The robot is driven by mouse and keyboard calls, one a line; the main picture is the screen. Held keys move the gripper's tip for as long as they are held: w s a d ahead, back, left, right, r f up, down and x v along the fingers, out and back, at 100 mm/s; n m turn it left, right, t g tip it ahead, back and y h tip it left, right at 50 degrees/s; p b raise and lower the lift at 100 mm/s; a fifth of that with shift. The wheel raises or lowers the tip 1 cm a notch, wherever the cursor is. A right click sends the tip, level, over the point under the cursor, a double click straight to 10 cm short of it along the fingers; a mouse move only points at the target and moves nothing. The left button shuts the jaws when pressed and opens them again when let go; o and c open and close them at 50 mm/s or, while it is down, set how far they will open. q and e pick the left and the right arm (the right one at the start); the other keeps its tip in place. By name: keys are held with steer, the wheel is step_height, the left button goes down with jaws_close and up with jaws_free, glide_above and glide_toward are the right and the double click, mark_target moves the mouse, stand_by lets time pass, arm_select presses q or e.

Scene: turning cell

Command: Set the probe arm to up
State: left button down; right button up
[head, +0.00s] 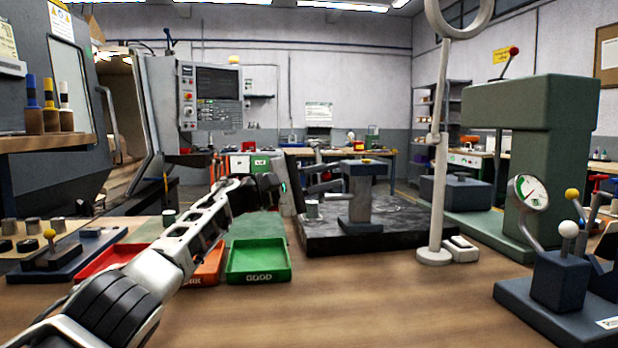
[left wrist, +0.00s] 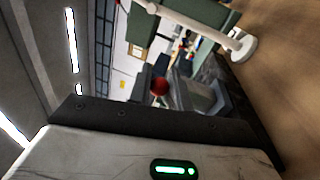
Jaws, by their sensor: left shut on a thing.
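The gauging fixture (head: 360,207) is a blue-grey upright block on a black plate in the middle of the head view. My left gripper (head: 326,177) reaches in from the left and lies against the fixture's left side. It is shut on a part there, which looks like the probe arm, but the gripper mostly hides it. In the left wrist view a red ball knob (left wrist: 160,86) shows just beyond the gripper's dark edge, with the grey fixture block (left wrist: 205,95) behind it. The arm's exact tilt cannot be made out. My right gripper is not in view.
A pale stand (head: 436,170) rises right of the black plate (head: 400,238). A green press (head: 535,160) and a dial gauge (head: 530,192) stand further right.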

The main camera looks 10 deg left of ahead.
arm_select(q)
steer(key=shift+s+f+m, duration=0.1)
steer(key=shift+f+m, duration=0.1)
steer(key=shift+m, duration=0.4)
steer(key=shift+s+f+m, duration=0.1)
steer(key=shift+s+m, duration=0.05)
steer(key=shift+m, duration=0.15)
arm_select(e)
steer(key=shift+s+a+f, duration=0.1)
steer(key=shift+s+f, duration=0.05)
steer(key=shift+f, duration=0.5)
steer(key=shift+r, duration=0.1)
arm_select(q)
steer(key=c, duration=1.3)
jaws_free()
steer(key=shift+f, duration=0.1)
steer(key=shift+c, duration=0.2)
